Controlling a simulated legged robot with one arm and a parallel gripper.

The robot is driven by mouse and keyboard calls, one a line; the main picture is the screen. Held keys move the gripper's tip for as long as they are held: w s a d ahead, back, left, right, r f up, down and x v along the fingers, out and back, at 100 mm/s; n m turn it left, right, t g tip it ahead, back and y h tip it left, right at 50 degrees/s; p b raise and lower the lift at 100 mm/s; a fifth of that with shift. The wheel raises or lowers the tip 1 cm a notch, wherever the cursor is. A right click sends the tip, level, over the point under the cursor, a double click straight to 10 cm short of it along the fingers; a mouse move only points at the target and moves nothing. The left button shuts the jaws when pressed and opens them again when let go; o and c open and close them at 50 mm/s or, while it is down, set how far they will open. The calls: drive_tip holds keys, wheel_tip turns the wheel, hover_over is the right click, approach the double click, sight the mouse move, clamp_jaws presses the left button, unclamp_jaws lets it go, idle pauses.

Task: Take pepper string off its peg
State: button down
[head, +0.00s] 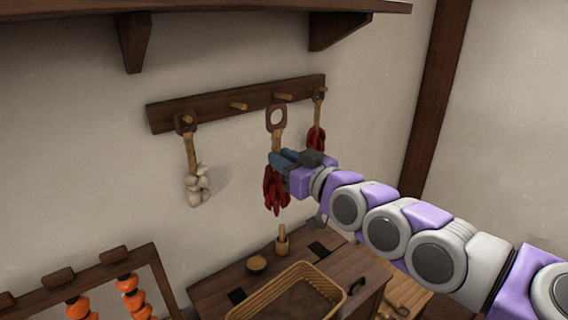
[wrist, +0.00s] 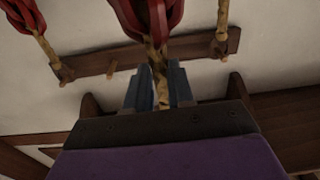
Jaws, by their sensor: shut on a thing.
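A red pepper string (head: 276,190) hangs from my gripper (head: 278,160), which is shut on its straw-coloured cord. Its brown ring (head: 268,118) shows above the gripper, lower than a bare peg (head: 282,97) and apart from it. In the wrist view the red peppers (wrist: 150,15) are at the top, and the cord (wrist: 157,60) runs down between my blue fingers (wrist: 158,88). The ring is hidden there. The bare peg (wrist: 111,70) shows left of the fingers. A second red pepper string (head: 316,138) hangs on the rail's right end peg.
The dark peg rail (head: 215,103) is on the wall. A garlic string (head: 198,186) hangs on its left peg; another peg (head: 238,106) is bare. A shelf (head: 220,5) is above. Below are a chest (head: 215,285) with a wicker basket (head: 255,303), small bowl (head: 257,263) and mortar (head: 282,243).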

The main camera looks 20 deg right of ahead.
drive_tip(key=shift+b+v, duration=0.85)
drive_tip(key=shift+b, duration=1.5)
drive_tip(key=shift+s+d+r+b, duration=0.2)
drive_tip(key=shift+s+b, duration=0.1)
drive_tip(key=shift+b, duration=0.5)
drive_tip(key=shift+b+v, duration=1.3)
drive_tip(key=shift+s, duration=0.1)
drive_tip(key=shift+b+v, duration=1.95)
drive_tip(key=shift+v, duration=1)
